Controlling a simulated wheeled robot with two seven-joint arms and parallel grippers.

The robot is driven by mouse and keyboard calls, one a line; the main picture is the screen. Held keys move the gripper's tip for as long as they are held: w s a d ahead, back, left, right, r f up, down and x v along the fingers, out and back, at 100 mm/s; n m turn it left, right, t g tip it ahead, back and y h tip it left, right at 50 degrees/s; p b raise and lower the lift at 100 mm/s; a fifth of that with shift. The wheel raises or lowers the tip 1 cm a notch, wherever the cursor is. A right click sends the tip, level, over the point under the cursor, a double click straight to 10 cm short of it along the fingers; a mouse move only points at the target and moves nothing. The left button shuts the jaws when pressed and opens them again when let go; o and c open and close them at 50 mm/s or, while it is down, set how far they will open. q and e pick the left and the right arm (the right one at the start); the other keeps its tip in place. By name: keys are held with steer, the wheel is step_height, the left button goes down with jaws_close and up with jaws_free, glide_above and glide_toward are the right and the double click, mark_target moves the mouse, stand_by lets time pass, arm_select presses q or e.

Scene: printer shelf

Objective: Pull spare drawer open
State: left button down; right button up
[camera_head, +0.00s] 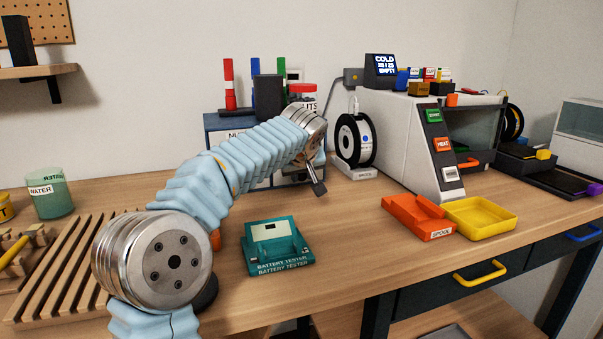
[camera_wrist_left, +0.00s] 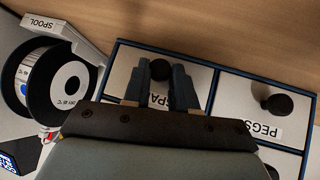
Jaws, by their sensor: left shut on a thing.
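The drawer cabinet (camera_head: 217,122) is a dark blue box with pale drawer fronts, at the back of the bench, largely hidden by my left arm. In the left wrist view, the spare drawer (camera_wrist_left: 122,75) has a pale front with a label partly covered, reading "SPA". My left gripper (camera_wrist_left: 165,85) has its dark fingers on both sides of the drawer's round black knob (camera_wrist_left: 160,69), shut on it. The gripper (camera_head: 316,182) also shows in the head view, in front of the cabinet. The spare drawer looks about level with the pegs drawer (camera_wrist_left: 240,100) beside it.
A filament spool (camera_head: 353,140) stands right of the cabinet, close to my gripper. A teal battery tester (camera_head: 277,245) sits in front on the bench. An orange tray (camera_head: 417,216) and a yellow tray (camera_head: 481,217) lie to the right.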

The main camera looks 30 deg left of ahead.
arm_select(q)
steer(key=shift+s+d+f, duration=0.1)
steer(key=shift+d, duration=0.1)
steer(key=s+d+b, duration=0.2)
steer(key=b, duration=0.1)
steer(key=shift+s+d+f, duration=0.15)
steer(key=shift+d+f, duration=0.15)
steer(key=shift+d, duration=0.1)
steer(key=s+d+b, duration=0.1)
steer(key=d, duration=0.1)
steer(key=s+d+b, duration=0.1)
steer(key=s+d, duration=0.1)
steer(key=s+d+b, duration=0.1)
steer(key=s+d, duration=0.1)
steer(key=shift+s+r+b, duration=0.1)
steer(key=shift+r+b, duration=0.2)
steer(key=shift+s+d, duration=0.25)
steer(key=shift+r, duration=0.15)
steer(key=c, duration=0.9)
jaws_free()
